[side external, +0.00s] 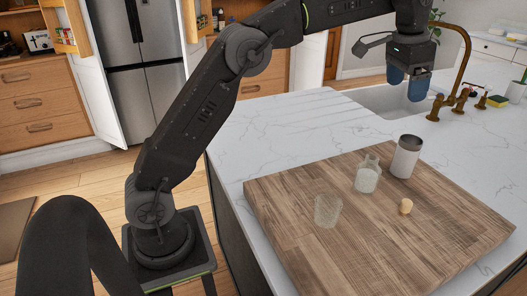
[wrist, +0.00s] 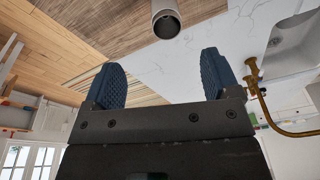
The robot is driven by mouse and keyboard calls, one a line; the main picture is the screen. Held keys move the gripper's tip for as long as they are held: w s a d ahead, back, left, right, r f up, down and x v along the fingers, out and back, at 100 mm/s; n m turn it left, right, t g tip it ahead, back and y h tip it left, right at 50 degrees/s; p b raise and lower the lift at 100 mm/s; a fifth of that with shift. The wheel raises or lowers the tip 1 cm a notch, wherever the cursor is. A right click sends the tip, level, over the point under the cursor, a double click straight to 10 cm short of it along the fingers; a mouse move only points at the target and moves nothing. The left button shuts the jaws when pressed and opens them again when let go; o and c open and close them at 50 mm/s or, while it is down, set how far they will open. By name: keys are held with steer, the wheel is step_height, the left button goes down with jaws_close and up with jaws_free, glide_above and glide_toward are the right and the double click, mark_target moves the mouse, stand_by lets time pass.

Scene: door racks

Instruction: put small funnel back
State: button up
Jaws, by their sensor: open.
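I cannot make out a small funnel in either view. My gripper (side external: 407,82) is at the upper right of the side view, raised above the counter near the sink. In the wrist view its two blue fingers (wrist: 163,78) are spread apart with nothing between them. On the wooden board (side external: 300,255) stand a clear glass (side external: 327,210), a small glass bottle with pale contents (side external: 367,175) and a white canister with a dark open top (side external: 405,157). A small cork-like piece (side external: 406,206) lies in front of the canister. The canister also shows in the wrist view (wrist: 166,20), beyond the fingers.
The sink (side external: 385,98) and a brass tap (side external: 462,60) are close behind and to the right of my gripper. Cabinets with open doors and door racks (side external: 62,30) stand beside the fridge (side external: 140,60) at the back left. The counter left of the board is clear.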

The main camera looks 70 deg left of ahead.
steer(key=s+r+n+t, duration=0.1)
steer(key=s+r, duration=0.2)
steer(key=s, duration=0.7)
steer(key=s+f+n+t, duration=0.1)
steer(key=s+f, duration=0.5)
steer(key=s, duration=0.6)
steer(key=s+f+n+t, duration=0.1)
steer(key=s+f, duration=0.5)
steer(key=s, duration=0.6)
steer(key=shift+a+f+n, duration=0.15)
steer(key=shift+f+n, duration=0.15)
